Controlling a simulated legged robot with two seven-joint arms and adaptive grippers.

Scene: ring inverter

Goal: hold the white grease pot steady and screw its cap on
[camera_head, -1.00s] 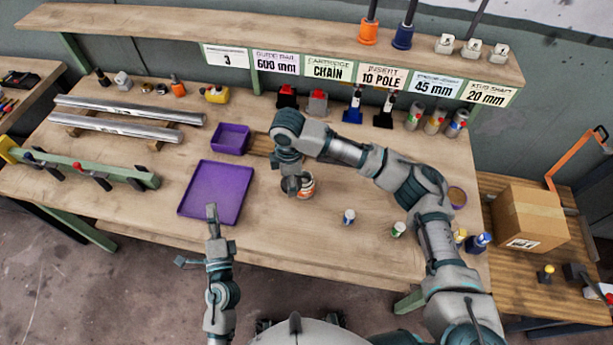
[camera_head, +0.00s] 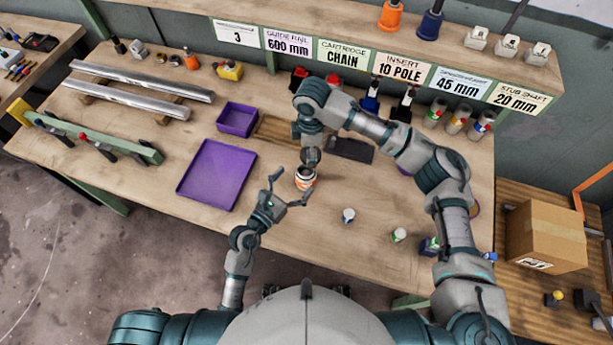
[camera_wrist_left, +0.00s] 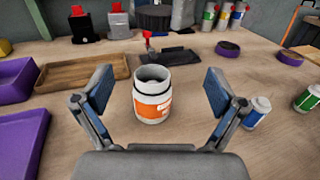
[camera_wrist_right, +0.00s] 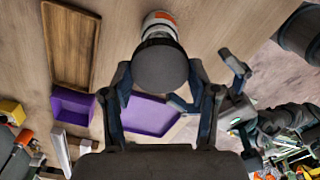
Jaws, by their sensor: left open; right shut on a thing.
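The white grease pot (camera_head: 306,181) with its orange label stands upright and open-mouthed on the bench; it also shows in the left wrist view (camera_wrist_left: 153,97). My left gripper (camera_head: 288,190) is open, its fingers reaching toward the pot. In the left wrist view the pot stands between the spread fingers, with gaps on both sides. My right gripper (camera_wrist_right: 160,78) is shut on the dark round cap (camera_wrist_right: 160,68), which partly covers the pot in the right wrist view. In the head view the cap (camera_head: 310,156) is above the pot, apparently just behind its mouth.
A purple tray (camera_head: 217,173), a purple bin (camera_head: 237,119) and a wooden tray (camera_wrist_left: 81,71) lie left of the pot. A small white-and-blue bottle (camera_head: 348,215) and a green-labelled one (camera_head: 399,235) stand to its right. A dark flat block (camera_head: 350,149) lies behind.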

